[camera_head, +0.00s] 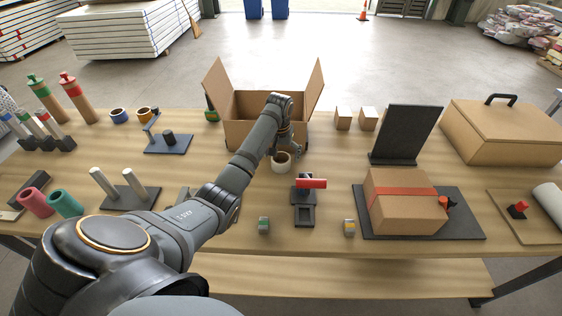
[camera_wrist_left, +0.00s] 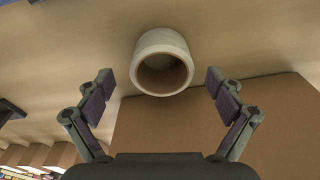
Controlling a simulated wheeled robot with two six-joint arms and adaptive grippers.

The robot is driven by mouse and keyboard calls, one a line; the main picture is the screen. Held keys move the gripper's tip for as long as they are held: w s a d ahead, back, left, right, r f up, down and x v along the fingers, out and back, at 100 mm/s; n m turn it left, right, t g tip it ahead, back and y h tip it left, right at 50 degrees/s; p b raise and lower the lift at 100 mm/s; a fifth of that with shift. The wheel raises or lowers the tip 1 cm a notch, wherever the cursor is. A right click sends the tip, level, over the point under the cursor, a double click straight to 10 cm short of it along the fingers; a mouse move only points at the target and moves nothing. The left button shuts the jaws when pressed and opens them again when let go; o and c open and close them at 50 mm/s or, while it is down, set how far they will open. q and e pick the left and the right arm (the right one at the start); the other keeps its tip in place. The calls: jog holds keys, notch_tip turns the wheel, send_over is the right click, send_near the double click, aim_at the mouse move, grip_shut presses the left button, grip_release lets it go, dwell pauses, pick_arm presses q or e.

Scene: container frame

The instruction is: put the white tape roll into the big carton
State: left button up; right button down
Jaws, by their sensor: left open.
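The white tape roll (camera_head: 281,162) stands on the wooden table just in front of the big open carton (camera_head: 239,134). My left gripper (camera_head: 285,149) is open above the roll, close to the carton's front. In the left wrist view the roll (camera_wrist_left: 161,62) shows its dark hollow centre between the two spread fingers (camera_wrist_left: 160,80), with a gap on each side. The carton's brown wall (camera_wrist_left: 150,125) shows behind and below it. The carton's flaps stand out to the left and right. My forearm hides part of the carton. My right gripper is not in view.
A black stand with a red part (camera_head: 311,184) is in front of the roll. A taped box (camera_head: 400,200) on a dark mat lies to the right. Two small cartons (camera_head: 343,119) and a black panel (camera_head: 408,130) stand right of the carton. Blue and orange rolls (camera_head: 119,116) lie left.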

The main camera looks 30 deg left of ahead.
pick_arm(q)
jog(key=shift+w+a+f, duration=0.1)
jog(key=shift+a+f, duration=0.1)
jog(key=shift+f, duration=1.25)
jog(key=shift+r, duration=0.1)
jog(key=c, duration=1.4)
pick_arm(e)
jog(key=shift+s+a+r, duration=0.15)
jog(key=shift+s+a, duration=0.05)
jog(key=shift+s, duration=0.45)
